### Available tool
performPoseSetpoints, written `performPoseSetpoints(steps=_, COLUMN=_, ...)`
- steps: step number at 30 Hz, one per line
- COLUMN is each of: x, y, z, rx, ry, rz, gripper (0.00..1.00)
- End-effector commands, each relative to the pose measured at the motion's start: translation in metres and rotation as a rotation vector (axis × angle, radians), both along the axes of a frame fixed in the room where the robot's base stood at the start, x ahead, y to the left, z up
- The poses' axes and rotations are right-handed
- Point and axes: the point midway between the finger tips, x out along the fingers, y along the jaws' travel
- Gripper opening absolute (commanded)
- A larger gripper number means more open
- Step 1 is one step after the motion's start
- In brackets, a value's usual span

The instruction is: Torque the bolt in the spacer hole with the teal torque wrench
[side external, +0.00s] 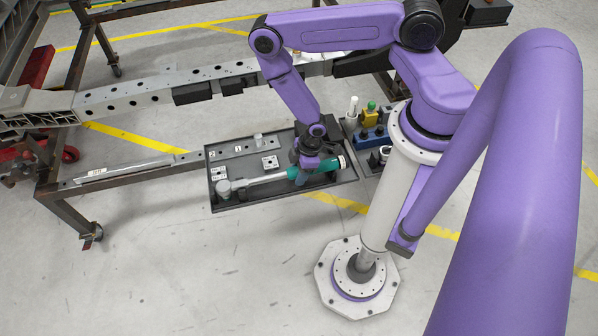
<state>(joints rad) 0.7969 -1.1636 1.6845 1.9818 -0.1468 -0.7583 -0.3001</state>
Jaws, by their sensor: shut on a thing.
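The teal torque wrench (327,165) lies across a dark grey tray (275,194), its silver shaft and round head pointing left to the tray's left end. My gripper (307,166) points down and is shut on the teal handle; its fingers are partly hidden by the handle. I cannot tell whether the wrench rests on the tray or is slightly raised. A light grey perforated bar, seemingly the spacer (228,153), lies along the tray's back edge. A small pale upright piece (258,140), perhaps a bolt, stands near its right part. Which hole holds the bolt is too small to tell.
A second holder to the right carries a blue block (373,139) and a yellow-green item (370,116). The long perforated chassis rail (135,97) and rusty steel frame run behind. Open floor lies in front.

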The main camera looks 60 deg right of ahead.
Motion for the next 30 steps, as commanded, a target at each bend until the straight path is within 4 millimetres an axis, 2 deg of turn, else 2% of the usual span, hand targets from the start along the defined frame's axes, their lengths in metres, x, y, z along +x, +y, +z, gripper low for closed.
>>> performPoseSetpoints(steps=30, x=0.001, y=0.001, z=0.061, rx=0.002, ry=-0.004, rz=0.001, gripper=0.00)
